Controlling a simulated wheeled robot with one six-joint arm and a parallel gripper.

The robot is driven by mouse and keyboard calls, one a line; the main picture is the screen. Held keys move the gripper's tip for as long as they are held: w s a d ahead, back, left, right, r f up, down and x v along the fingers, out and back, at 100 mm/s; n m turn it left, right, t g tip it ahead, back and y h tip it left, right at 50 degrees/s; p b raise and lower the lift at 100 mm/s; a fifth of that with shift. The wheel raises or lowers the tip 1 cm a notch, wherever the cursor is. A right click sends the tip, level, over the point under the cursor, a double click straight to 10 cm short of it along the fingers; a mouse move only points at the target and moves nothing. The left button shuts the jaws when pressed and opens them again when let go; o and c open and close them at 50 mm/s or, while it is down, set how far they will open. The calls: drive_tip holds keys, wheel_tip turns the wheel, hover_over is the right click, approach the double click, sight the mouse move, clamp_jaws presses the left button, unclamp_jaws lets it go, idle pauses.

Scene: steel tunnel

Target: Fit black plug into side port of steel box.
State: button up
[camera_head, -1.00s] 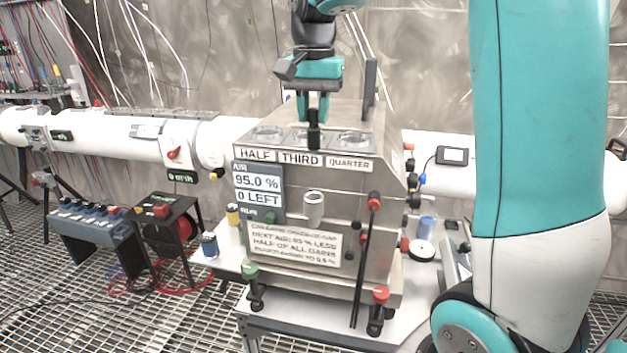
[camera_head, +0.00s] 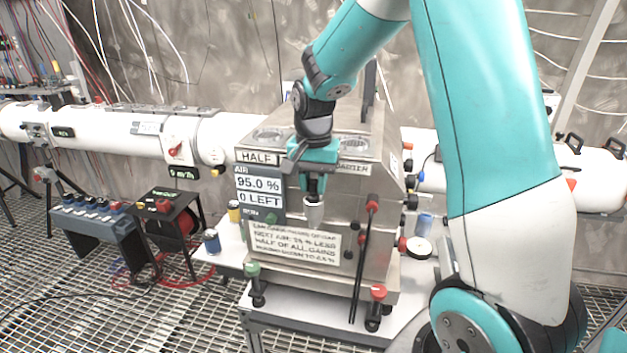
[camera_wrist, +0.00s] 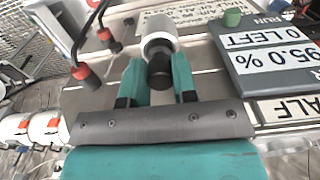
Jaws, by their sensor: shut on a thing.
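The steel box (camera_head: 345,225) stands on a white-topped bench. My gripper hides the THIRD label and part of the QUARTER label.
Red-capped black rods (camera_head: 368,245) stand close to the right of the port. The AIR display (camera_head: 258,190) is to the left, reading 95.0 % and 0 LEFT. Small jars (camera_head: 212,241) stand on the bench. A white pipe (camera_head: 110,125) runs behind the box.

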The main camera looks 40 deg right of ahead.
sight(313, 181)
drive_tip(key=shift+f, duration=0.15)
drive_tip(key=o, duration=0.9)
wheel_tip(313, 181, up, 12)
drive_tip(key=b, duration=0.3)
drive_tip(key=s+a+f+n+y, duration=0.1)
drive_tip(key=s+a+f+n, duration=0.1)
drive_tip(key=s+a+n, duration=0.4)
drive_tip(key=s+a+f+n+y, duration=0.1)
drive_tip(key=s+a+f+n, duration=0.1)
drive_tip(key=s+a+n, duration=0.3)
drive_tip(key=s+a+f+n+y, duration=0.2)
drive_tip(key=s+a+n, duration=0.4)
drive_tip(key=s+a, duration=0.5)
drive_tip(key=shift+s+a+f+n, duration=0.1)
drive_tip(key=shift+s+a+n, duration=0.05)
drive_tip(key=shift+a+n, duration=0.15)
